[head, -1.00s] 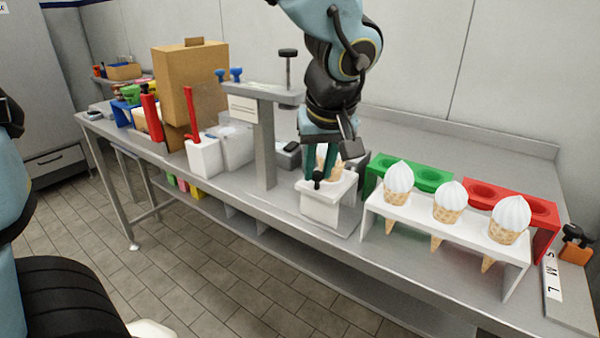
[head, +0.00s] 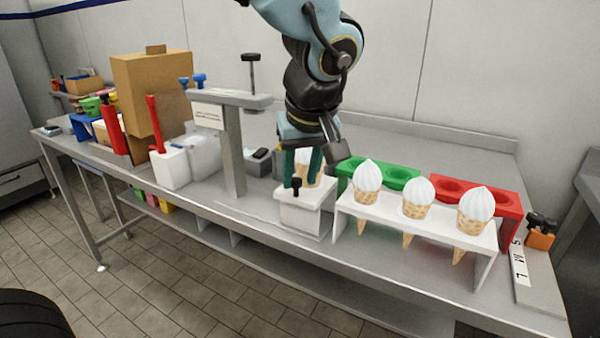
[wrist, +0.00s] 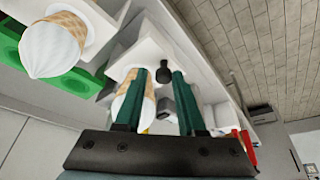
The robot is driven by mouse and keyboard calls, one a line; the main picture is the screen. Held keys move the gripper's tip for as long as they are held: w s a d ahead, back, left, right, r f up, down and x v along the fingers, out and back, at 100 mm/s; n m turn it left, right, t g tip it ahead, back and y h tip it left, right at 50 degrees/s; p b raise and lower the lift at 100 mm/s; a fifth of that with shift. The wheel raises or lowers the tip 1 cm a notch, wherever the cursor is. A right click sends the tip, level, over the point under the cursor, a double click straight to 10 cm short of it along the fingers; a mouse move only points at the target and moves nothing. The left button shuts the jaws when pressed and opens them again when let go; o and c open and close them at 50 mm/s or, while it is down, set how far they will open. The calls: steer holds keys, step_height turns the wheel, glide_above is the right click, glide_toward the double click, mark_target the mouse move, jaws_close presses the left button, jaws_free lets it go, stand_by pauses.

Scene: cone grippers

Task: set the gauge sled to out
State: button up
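A white block (head: 301,215) with a black upright knob (head: 296,184) on its front stands at the bench's front edge; I take it for the gauge sled. A waffle cone (head: 309,167) stands in it, partly behind my fingers. My gripper (head: 302,176) points down at the knob, its two green fingers apart. In the wrist view, the knob (wrist: 163,73) shows in the gap between the fingertips (wrist: 158,75), with room on both sides. The cone (wrist: 128,104) is partly hidden by the left finger. I cannot tell whether a finger touches the knob.
A white rack (head: 402,222) with three white-topped cones stands close on the right. Green (head: 400,178) and red (head: 510,212) holders are behind it. A grey post (head: 233,150) with an overhanging arm stands on the left. An S-M-L strip (head: 519,264) lies far right.

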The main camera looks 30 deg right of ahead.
steer(key=v, duration=1)
steer(key=shift+r+b, duration=0.35)
steer(key=w+a+f+g+y+p, duration=0.1)
steer(key=w+a+f, duration=0.3)
steer(key=w+a, duration=0.25)
steer(key=w+a+f+g+p, duration=0.1)
steer(key=w+a+f, duration=0.4)
steer(key=w+a, duration=0.15)
steer(key=w+a+f+n, duration=0.1)
steer(key=a+f, duration=0.2)
steer(key=a, duration=0.6)
steer(key=w+a+f+n+p, duration=0.1)
steer(key=a+f, duration=0.3)
steer(key=a, duration=0.5)
steer(key=shift+w+a+f+g, duration=0.25)
steer(key=shift+w+g, duration=0.15)
steer(key=shift+w, duration=0.1)
